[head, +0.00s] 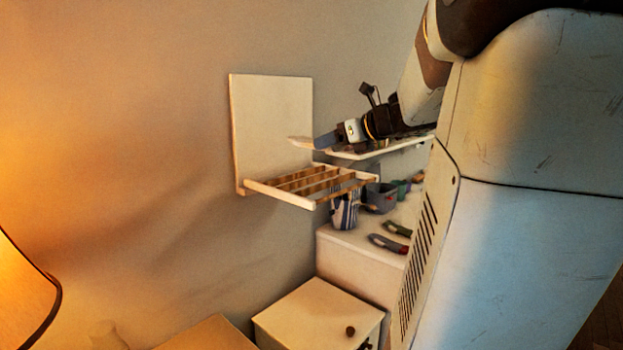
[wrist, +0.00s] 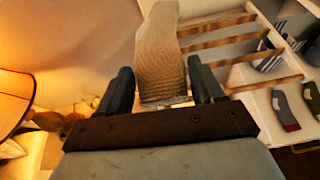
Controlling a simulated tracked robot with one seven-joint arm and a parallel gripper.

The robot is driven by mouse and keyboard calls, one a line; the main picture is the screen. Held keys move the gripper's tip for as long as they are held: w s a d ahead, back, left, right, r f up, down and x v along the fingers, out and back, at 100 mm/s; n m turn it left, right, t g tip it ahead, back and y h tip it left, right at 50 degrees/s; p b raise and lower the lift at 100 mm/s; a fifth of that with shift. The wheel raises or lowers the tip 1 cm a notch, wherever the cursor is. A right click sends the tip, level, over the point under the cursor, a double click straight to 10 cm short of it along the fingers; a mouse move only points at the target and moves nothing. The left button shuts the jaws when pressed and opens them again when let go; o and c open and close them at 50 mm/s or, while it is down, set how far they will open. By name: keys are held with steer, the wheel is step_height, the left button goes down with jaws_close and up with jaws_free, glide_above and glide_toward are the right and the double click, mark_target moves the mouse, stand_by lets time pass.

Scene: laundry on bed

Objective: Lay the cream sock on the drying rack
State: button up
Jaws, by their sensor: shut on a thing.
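The cream sock (head: 301,142) sticks out from the tip of my gripper (head: 324,141) in the head view. In the wrist view the sock (wrist: 160,50) sits between both fingers of my gripper (wrist: 163,88), which is shut on it, and reaches away from me. The drying rack (head: 280,186) is a wall-mounted frame with wooden slats and a pale back panel. In the head view the sock is above the slats, apart from them. In the wrist view the rack's slats (wrist: 265,82) show to the right of the sock, which hides part of the rack.
A pale shelf (head: 365,152) is behind my gripper. Below the rack, a white cabinet top holds a striped cup (head: 344,212), a grey container (head: 381,198) and socks (head: 388,243). A lit lamp (head: 20,290) stands at the left. The wall left of the rack is clear.

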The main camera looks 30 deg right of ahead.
steer(key=shift+w+a+f, duration=0.2)
steer(key=shift+w, duration=0.05)
steer(key=w+d+f, duration=0.3)
steer(key=w+f, duration=0.9)
steer(key=w, duration=0.1)
steer(key=shift+d+f, duration=0.35)
steer(key=shift+d, duration=0.05)
steer(key=shift+s, duration=0.1)
steer(key=o, duration=1)
